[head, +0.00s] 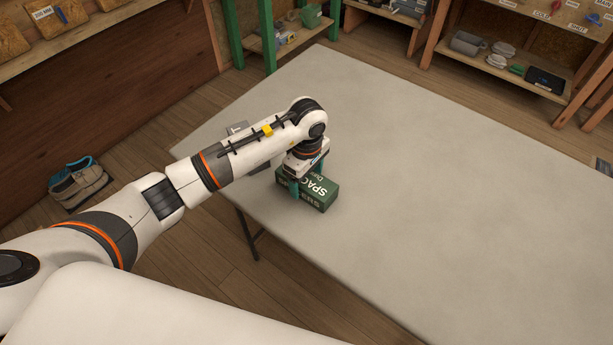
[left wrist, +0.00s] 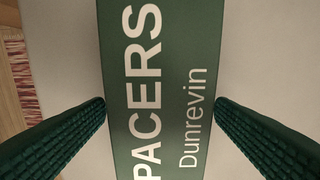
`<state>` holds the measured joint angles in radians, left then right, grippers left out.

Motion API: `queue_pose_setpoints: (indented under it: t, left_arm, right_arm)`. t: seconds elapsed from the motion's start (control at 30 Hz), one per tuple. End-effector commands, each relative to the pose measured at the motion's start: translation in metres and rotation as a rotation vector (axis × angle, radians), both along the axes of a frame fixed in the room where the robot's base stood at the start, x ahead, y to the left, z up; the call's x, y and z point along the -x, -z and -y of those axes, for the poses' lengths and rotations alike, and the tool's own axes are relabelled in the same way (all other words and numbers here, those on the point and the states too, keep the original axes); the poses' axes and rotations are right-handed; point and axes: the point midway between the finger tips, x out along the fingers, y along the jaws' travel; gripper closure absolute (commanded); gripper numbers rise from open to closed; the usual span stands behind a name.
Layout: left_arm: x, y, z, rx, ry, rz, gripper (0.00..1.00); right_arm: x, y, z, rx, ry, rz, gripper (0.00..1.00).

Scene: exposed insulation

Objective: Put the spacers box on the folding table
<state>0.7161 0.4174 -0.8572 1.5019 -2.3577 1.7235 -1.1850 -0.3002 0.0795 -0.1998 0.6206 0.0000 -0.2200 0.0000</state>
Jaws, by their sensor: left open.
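The spacers box (head: 319,194) is a dark green carton with white lettering. It appears to rest on the pale grey folding table (head: 440,170), near the table's left edge. My left gripper (head: 304,181) points down over the box, hiding part of its top. In the left wrist view the box (left wrist: 160,60) lies between the two dark green ridged fingers of my left gripper (left wrist: 160,104). My right gripper is not in view.
A grey object (head: 237,129) lies at the table's left edge, partly hidden by my arm. The rest of the tabletop is clear. Shelves with tools (head: 500,62) stand beyond the far side. Shoes (head: 78,183) are on a floor mat at the left.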

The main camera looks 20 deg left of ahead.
Motion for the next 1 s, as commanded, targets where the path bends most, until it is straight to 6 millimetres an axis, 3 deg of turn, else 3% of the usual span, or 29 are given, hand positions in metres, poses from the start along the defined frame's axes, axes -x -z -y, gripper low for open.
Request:
queue_pose_setpoints:
  t: [0.5, 0.7, 1.0]
  left_arm:
    - [-0.001, -0.1, 0.0, -0.002, 0.001, 0.005, 0.22]
    - [-0.001, -0.115, 0.0, -0.002, 0.0, 0.002, 0.22]
    - [0.0, -0.116, 0.0, 0.0, 0.0, 0.001, 0.22]
  right_arm:
    - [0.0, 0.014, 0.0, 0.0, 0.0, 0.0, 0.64]
    - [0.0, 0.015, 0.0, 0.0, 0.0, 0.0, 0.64]
    - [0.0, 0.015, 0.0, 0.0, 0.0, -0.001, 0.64]
